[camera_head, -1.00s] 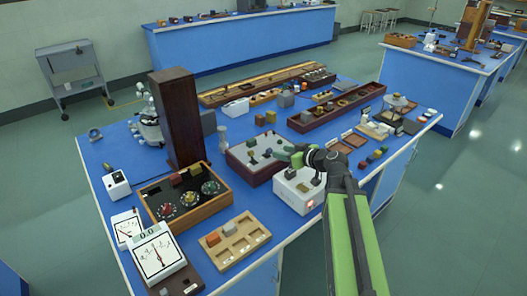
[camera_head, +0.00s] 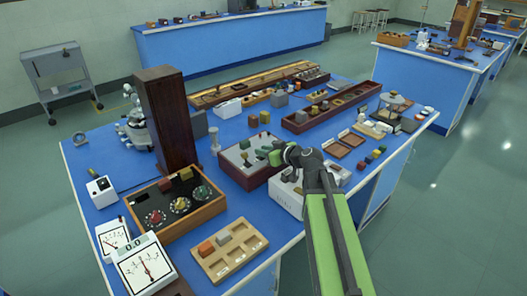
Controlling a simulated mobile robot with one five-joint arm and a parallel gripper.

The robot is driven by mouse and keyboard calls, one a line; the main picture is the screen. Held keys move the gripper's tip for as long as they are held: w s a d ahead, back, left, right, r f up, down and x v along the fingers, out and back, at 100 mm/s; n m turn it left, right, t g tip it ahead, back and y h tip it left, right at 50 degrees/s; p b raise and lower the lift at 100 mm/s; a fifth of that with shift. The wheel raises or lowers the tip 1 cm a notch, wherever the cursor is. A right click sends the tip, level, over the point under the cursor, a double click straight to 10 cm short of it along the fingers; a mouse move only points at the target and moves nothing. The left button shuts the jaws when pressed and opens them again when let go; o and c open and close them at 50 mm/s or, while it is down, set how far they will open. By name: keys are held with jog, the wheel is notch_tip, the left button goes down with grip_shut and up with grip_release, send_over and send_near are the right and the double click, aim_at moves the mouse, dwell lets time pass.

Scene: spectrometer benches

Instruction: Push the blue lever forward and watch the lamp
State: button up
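A dark red box with a pale top (camera_head: 236,164) stands near the middle of the blue bench, with several small knobs or levers on its top. I cannot clearly make out a blue lever among them. My gripper (camera_head: 269,157) is over the right side of this box; its fingers are too small to tell whether they are open or touching anything. A white box (camera_head: 286,199) stands just right of and nearer than the red box, partly behind my arm. No lamp shows on its visible part.
A tall dark wooden block (camera_head: 166,120) stands at the left. A wooden dial box (camera_head: 206,211), a compartment tray (camera_head: 225,270) and a meter (camera_head: 145,266) lie nearer. A long dark red tray (camera_head: 305,123) lies behind. Bare blue bench shows between them.

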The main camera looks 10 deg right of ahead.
aim_at(253, 152)
grip_shut()
jog(key=shift+r, duration=0.1)
jog(key=p, duration=0.2)
jog(key=r+g+p, duration=0.1)
jog(key=p, duration=0.1)
jog(key=shift+w+a+h, duration=0.2)
jog(key=shift+w+h, duration=0.2)
jog(key=g+p, duration=0.1)
jog(key=p, duration=0.2)
jog(key=shift+w+a+g+h, duration=0.15)
jog(key=shift+w+g+h, duration=0.25)
jog(key=shift+w+a+g+h+p, duration=0.35)
jog(key=shift+g+p, duration=0.35)
jog(key=shift+p, duration=0.55)
jog(key=shift+w+a+f+g+h+p, duration=0.1)
jog(key=shift+w+f+g+h+p, duration=0.2)
jog(key=shift+g+p, duration=0.25)
jog(key=shift+w+f+g+h+p, duration=0.1)
jog(key=shift+w+g+h+p, duration=0.1)
jog(key=shift+g+h+p, duration=0.25)
jog(key=shift+w+a+f+g+h+p, duration=0.1)
jog(key=shift+w+f+g+h+p, duration=0.1)
jog(key=shift+g+p, duration=0.25)
jog(key=shift+w+a+f+g+h+p, duration=0.1)
jog(key=shift+g+h+p, duration=0.15)
jog(key=shift+g, duration=0.3)
